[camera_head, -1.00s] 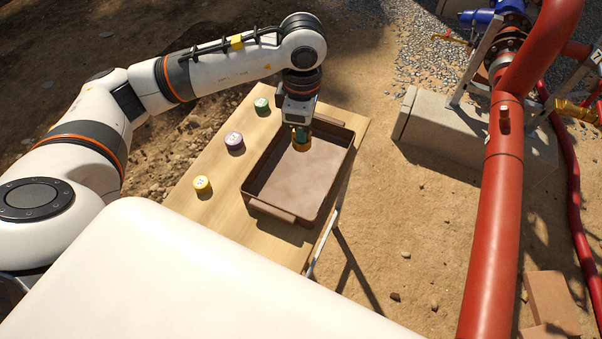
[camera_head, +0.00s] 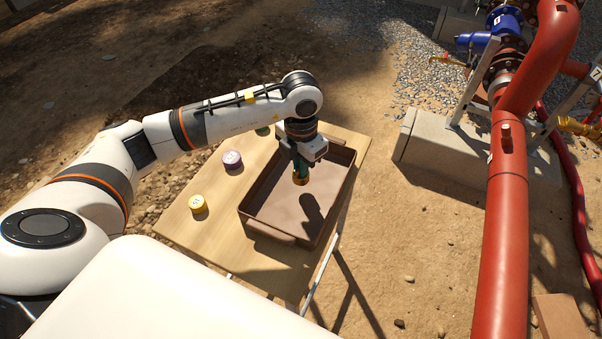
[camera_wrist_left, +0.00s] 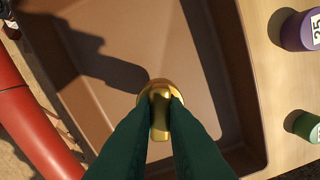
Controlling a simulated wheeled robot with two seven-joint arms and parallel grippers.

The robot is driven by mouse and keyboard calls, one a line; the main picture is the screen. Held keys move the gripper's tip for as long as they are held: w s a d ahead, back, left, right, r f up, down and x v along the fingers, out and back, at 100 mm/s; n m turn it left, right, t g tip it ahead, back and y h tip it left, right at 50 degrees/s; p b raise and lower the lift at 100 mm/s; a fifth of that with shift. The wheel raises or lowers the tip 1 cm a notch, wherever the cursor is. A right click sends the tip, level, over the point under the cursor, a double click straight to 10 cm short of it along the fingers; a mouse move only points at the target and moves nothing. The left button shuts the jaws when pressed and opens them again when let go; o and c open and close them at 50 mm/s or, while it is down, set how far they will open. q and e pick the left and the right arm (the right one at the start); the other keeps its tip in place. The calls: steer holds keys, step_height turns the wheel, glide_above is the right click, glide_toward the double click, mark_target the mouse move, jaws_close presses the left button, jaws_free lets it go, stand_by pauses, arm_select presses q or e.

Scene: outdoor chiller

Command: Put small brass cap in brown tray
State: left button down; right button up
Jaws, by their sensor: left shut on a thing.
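The small brass cap (camera_wrist_left: 160,110) is gold and shiny. It sits between the two green fingertips of my left gripper (camera_wrist_left: 160,108) in the left wrist view, and the gripper is shut on it. In the head view the left gripper (camera_head: 300,172) hangs over the brown tray (camera_head: 283,237), with the cap at its tips. The cap is inside the outline of the tray's walls. I cannot tell whether it touches the tray floor. The tray floor shows nothing else on it. My right gripper is not in view.
The tray stands on a wooden table (camera_head: 185,229). A red pipe (camera_head: 505,220) stands to the right, apart from the table.

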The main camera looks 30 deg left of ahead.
arm_select(q)
step_height(320, 180, down, 3)
steer(key=shift+f, duration=0.4)
steer(key=c, duration=1.9)
jaws_free()
steer(key=shift+f, duration=0.15)
steer(key=o, duration=0.4)
steer(key=shift+o, duration=0.2)
